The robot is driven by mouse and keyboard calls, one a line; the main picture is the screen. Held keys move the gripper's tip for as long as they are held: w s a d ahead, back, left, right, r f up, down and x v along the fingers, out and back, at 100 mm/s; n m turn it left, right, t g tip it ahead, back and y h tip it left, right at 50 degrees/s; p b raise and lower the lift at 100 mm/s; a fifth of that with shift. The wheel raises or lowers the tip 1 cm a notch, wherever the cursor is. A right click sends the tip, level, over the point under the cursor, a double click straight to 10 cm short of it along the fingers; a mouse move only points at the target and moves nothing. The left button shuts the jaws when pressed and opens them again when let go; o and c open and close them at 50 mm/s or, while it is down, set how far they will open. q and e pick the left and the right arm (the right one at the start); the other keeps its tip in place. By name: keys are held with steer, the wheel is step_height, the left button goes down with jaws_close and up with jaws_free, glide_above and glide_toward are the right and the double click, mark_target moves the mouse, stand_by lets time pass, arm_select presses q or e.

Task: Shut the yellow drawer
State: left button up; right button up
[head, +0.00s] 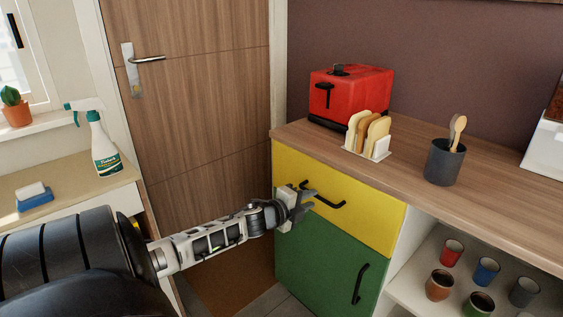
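The yellow drawer (368,209) is in the cabinet under the wooden worktop, in the middle of the head view. Its front looks flush with the cabinet, above the green door. Its black bar handle (333,203) runs slanting across the front. My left gripper (304,206) is at the left part of the drawer front, close to the handle's left end. Its fingers appear spread apart, with nothing seen between them. Whether they touch the drawer front I cannot tell. My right gripper is not in view.
The green door (320,262) has a black handle (360,284). A red toaster (349,95), a toast rack (368,135) and a dark utensil cup (444,162) stand on the worktop (495,195). Several cups stand on the open shelf (415,284). A spray bottle (104,147) stands at left.

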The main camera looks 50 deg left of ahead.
arm_select(q)
steer(key=a+p+v, duration=0.1)
steer(key=v, duration=1)
steer(key=shift+d+p, duration=0.3)
steer(key=shift+d, duration=0.15)
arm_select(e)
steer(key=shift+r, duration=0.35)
arm_select(q)
steer(key=shift+s, duration=0.1)
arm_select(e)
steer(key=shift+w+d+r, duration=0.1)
